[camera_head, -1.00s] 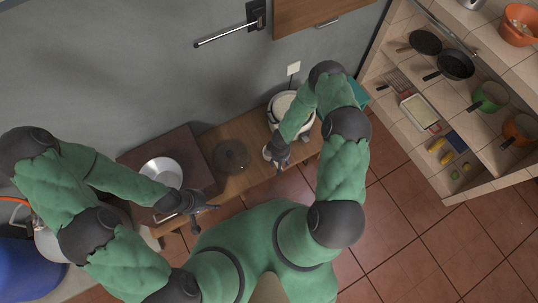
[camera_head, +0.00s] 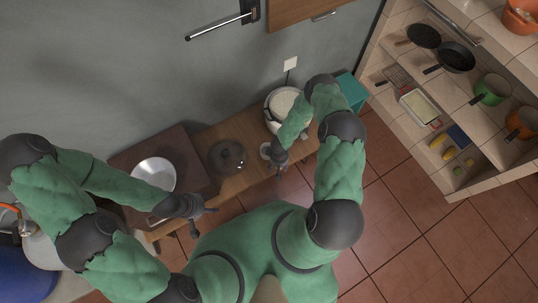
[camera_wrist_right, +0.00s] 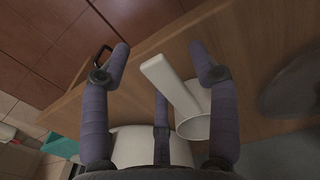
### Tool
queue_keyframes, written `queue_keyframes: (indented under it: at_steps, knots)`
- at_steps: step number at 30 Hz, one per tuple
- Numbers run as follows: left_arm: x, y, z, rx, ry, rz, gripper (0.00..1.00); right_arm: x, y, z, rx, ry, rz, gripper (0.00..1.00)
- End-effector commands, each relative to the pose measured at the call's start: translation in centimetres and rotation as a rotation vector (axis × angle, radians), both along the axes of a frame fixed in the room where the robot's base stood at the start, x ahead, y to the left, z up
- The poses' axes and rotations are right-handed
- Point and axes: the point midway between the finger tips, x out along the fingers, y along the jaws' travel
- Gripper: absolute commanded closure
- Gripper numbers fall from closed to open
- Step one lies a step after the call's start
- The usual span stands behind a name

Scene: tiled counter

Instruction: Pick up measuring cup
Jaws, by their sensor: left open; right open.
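The measuring cup is white with a long flat handle. In the right wrist view the cup (camera_wrist_right: 196,122) lies on the wooden counter, its handle reaching up and left between my fingers. In the head view a small pale part of it (camera_head: 265,150) shows beside my right gripper (camera_head: 277,166). In the wrist view my right gripper (camera_wrist_right: 162,75) is open around the handle; I cannot tell whether any finger touches it. One finger hides part of the cup. My left gripper (camera_head: 203,218) is open near the silver pan (camera_head: 154,174), at the counter's front edge.
A white round pot (camera_head: 283,101) stands behind the right gripper. A dark lid (camera_head: 228,156) lies on the counter (camera_head: 240,184) between the grippers. A tiled shelf (camera_head: 390,115) with pans and food stands at the right. Tiled floor (camera_head: 420,235) is in front.

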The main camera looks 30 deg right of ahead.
Motion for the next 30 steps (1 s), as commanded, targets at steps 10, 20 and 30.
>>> queue_keyframes:
  at_steps: [10, 20, 30]
  knots:
    - [0.0, 0.0, 0.1, 0.0, 0.0, 0.0, 0.42, 0.0, 0.0, 0.1, 0.0, 0.0, 0.0, 0.97]
    - [0.0, 0.0, 0.2, 0.0, 0.0, 0.0, 0.42, 0.0, 0.0, 0.4, -0.001, -0.001, 0.0, 0.97]
    - [0.0, 0.0, 3.2, 0.0, 0.0, 0.0, 0.42, 0.1, 0.0, 6.0, -0.001, -0.001, 0.001, 0.97]
